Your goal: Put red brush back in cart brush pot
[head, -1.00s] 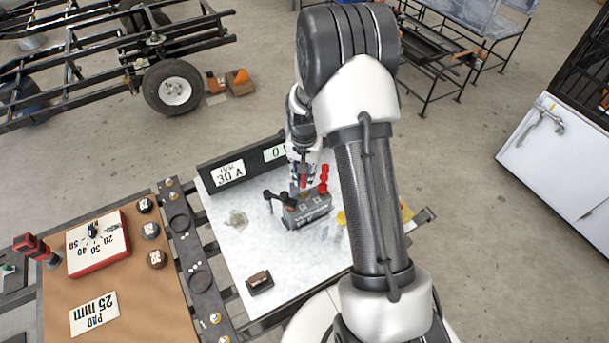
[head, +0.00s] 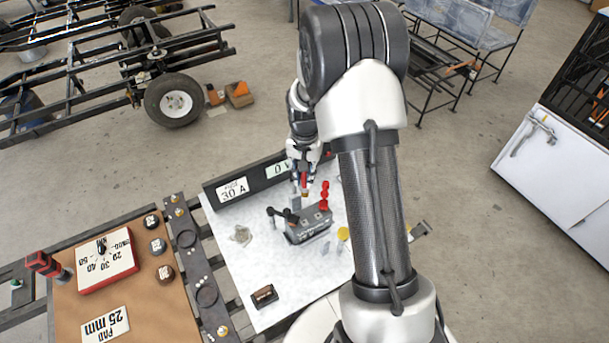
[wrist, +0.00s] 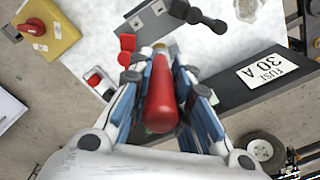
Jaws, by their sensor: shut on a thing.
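My gripper (head: 304,176) is shut on the red brush (head: 304,184). The brush's red handle (wrist: 162,100) stands between the blue-padded fingers in the wrist view, its rounded end toward the camera. In the head view the brush hangs roughly upright, with a yellowish lower part, behind and seemingly above a grey box (head: 309,228) with a black lever and red knobs. The grey box also shows in the wrist view (wrist: 150,18). I cannot tell whether any part in view is the brush pot; my arm hides part of the cart.
The cart's white top (head: 240,262) carries a small dark block (head: 264,295) and a clear object (head: 241,235). A dark panel labelled 30 A (head: 262,178) stands along its back edge. A brown board (head: 150,300) with a red-sided dial box (head: 106,263) lies left.

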